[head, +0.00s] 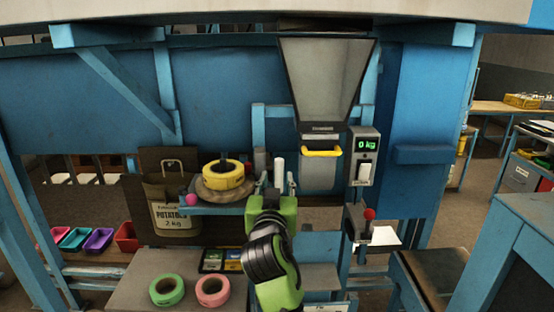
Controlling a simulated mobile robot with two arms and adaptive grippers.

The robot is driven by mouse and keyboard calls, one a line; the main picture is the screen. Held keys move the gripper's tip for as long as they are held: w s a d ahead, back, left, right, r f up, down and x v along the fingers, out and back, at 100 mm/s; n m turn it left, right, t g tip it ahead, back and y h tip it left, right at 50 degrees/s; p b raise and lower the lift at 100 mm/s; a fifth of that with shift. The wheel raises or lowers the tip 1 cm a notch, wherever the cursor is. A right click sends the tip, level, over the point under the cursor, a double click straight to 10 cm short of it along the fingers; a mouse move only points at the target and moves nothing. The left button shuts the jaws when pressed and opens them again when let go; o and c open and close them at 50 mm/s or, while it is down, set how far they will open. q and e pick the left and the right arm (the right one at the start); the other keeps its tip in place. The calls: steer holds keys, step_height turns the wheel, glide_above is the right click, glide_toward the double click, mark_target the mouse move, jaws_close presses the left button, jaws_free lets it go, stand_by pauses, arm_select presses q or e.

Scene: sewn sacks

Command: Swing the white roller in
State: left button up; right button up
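The white roller (278,170) is a small upright white cylinder near the right end of the blue shelf, left of the hopper. My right gripper (277,186) comes up from below on a green arm. Its two fingers stand apart, one on each side of the roller in this view, with gaps showing. I cannot tell how far behind the fingertips the roller stands or whether they touch it. The gripper hides the roller's lower part. My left gripper is not in view.
A yellow tape roll (223,175) lies on a round brown holder, beside a pink knob (192,199). A potato sack (174,205) hangs at left. The hopper (325,80) has a yellow handle (321,152); a scale display (367,145) reads 0 kg. Green (166,290) and pink (212,291) rolls lie below.

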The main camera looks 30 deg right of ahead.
mark_target(279, 164)
steer(key=p+x, duration=0.3)
steer(key=x, duration=0.6)
steer(key=shift+w+d+r+p, duration=0.1)
steer(key=shift+w+d+p, duration=0.05)
steer(key=shift+p, duration=0.15)
steer(key=shift+w+d, duration=0.25)
steer(key=shift+w, duration=0.15)
jaws_close()
